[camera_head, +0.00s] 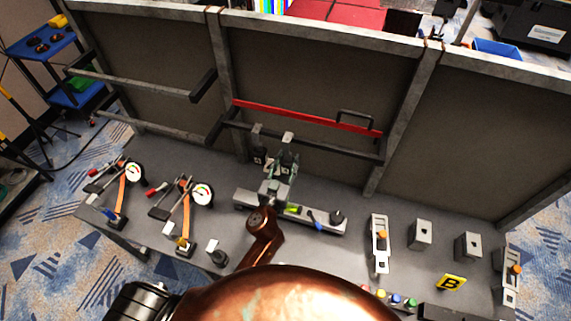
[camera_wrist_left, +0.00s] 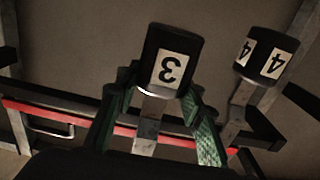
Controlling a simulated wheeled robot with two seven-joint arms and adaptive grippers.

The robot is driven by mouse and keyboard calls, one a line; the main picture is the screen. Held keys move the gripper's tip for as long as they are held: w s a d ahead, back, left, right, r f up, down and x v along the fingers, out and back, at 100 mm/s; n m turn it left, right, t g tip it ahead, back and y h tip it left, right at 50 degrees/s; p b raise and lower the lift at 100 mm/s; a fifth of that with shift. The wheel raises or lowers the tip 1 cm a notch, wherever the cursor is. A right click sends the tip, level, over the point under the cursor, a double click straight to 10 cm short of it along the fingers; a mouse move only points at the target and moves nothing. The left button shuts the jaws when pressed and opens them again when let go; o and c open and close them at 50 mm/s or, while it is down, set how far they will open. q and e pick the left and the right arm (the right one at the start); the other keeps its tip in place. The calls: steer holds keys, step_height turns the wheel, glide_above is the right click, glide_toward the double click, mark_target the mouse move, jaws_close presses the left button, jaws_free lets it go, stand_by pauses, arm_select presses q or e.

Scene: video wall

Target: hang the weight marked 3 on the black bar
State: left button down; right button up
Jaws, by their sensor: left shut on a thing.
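The weight marked 3 (camera_wrist_left: 168,60) is a black cylinder with a white label and a flat grey hook (camera_wrist_left: 147,128). It also shows in the head view (camera_head: 289,158). My left gripper (camera_head: 285,172) is shut on it; its green fingers (camera_wrist_left: 150,100) lie on both sides in the wrist view, where the label is upside down. The black bar (camera_head: 335,147) runs across the middle panel. The hook's top overlaps the bar in the head view; I cannot tell whether it is over it or in front. My right gripper is not in view.
A weight marked 4 (camera_wrist_left: 267,52) hangs by its hook just beside, left of the held one in the head view (camera_head: 259,156). A red bar (camera_head: 300,117) with a handle runs above the black bar. Gauges, clamps and blocks stand on the grey bench (camera_head: 325,255).

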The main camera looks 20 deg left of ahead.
arm_select(q)
steer(key=shift+w+r, duration=0.2)
steer(key=shift+w, duration=1.5)
steer(key=shift+w+f+b, duration=0.15)
steer(key=shift+f+b, duration=1.05)
steer(key=shift+f, duration=0.05)
